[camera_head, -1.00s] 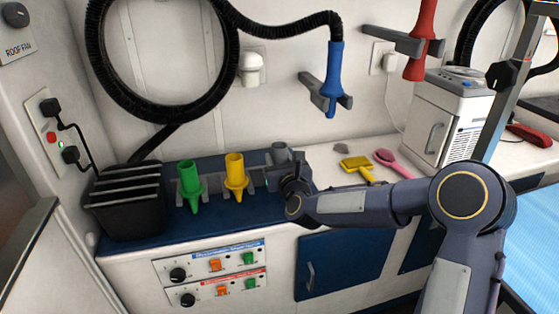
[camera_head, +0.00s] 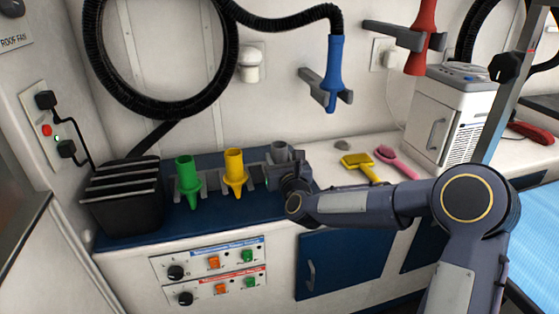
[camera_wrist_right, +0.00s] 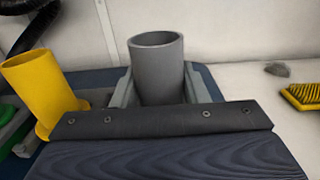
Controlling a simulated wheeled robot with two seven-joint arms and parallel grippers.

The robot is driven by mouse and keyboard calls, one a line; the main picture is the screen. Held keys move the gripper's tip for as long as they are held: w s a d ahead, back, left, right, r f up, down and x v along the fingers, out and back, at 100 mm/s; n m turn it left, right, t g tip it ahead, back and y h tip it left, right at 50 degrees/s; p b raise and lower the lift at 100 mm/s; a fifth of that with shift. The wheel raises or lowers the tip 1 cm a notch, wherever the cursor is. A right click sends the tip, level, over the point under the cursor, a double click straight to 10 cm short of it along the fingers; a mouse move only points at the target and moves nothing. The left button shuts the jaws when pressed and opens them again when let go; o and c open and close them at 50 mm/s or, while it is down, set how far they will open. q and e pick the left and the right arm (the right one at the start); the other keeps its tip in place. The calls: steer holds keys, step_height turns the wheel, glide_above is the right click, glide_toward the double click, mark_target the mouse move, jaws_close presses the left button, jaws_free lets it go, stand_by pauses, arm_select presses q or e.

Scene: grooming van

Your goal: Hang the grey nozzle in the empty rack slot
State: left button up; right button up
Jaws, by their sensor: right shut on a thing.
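The grey nozzle (camera_head: 281,151) stands upright at the right end of the rack, to the right of the yellow nozzle. It also shows in the right wrist view (camera_wrist_right: 157,68), with its open round top up. My right gripper (camera_head: 280,160) is shut on it, with a grey piece on each side of its body. The nozzle's lower part is hidden behind my gripper, so I cannot tell whether it sits in a slot. The rack (camera_head: 259,176) also holds the green nozzle (camera_head: 188,177) and the yellow nozzle (camera_head: 234,168). My left gripper is not in view.
A black ribbed bin (camera_head: 125,210) stands left of the rack. A yellow brush (camera_head: 358,162) and a pink brush (camera_head: 390,158) lie to the right on the counter. A blue nozzle (camera_head: 334,70) and a red nozzle (camera_head: 422,40) hang on the wall above.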

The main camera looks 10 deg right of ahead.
steer(key=o, duration=1.2)
steer(key=o, duration=0.6)
steer(key=shift+s, duration=0.15)
steer(key=shift+s+d+f+b, duration=0.15)
steer(key=shift+s+d+b, duration=0.1)
steer(key=shift+s+b, duration=1.05)
steer(key=shift+s+d+f+b, duration=0.2)
steer(key=shift+s+b, duration=0.45)
steer(key=shift+s, duration=1.25)
steer(key=shift+s+d+f+b, duration=0.1)
steer(key=shift+s+d+b, duration=0.2)
steer(key=shift+s+b, duration=1)
steer(key=shift+s+r+p, duration=0.1)
steer(key=shift+s+p, duration=0.2)
steer(key=shift+p, duration=0.05)
